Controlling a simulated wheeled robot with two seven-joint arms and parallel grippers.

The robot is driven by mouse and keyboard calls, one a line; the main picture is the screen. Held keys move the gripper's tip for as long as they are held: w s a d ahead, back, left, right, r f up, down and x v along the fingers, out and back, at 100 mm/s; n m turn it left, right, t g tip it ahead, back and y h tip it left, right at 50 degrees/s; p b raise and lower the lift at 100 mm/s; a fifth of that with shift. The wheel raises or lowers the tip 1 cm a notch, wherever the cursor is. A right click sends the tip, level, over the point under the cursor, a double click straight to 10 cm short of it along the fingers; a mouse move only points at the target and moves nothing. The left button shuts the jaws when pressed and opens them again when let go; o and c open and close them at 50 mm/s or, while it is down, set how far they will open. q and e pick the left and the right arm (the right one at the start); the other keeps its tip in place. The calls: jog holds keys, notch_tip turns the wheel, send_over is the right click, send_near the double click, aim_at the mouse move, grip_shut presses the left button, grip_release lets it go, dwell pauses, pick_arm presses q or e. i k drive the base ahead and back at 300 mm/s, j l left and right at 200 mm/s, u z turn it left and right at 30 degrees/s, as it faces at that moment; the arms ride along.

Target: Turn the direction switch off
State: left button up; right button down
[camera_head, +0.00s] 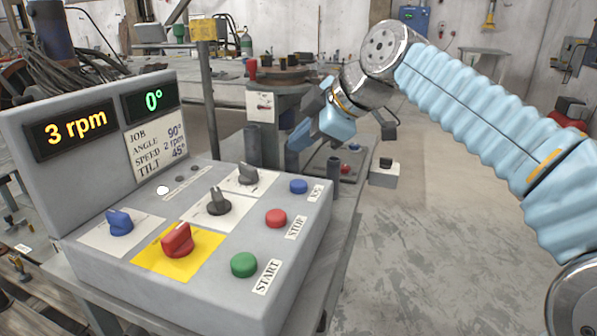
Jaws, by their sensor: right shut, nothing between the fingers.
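The grey control box (95,265) stands at the left with several knobs on its sloped top. A blue knob (119,223) is at the left, a red knob (177,241) sits on a yellow plate, a dark grey knob (212,204) is in the middle, and a grey knob (247,174) is at the back. No readable label shows which one is the direction switch. My right gripper (300,137) is shut and empty, beyond the box's back right corner and apart from the knobs. My left gripper is not in view.
Green START (243,265), red STOP (276,218) and blue (298,187) buttons line the box's right side. Its raised panel shows 3 rpm (75,128) and 0° (154,101). A job card (158,147) hangs below. Open floor lies to the right.

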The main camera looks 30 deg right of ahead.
aim_at(219, 206)
jog(key=k+l, duration=0.3)
jog(key=k, duration=0.15)
jog(key=k+l, duration=0.25)
jog(key=k, duration=0.25)
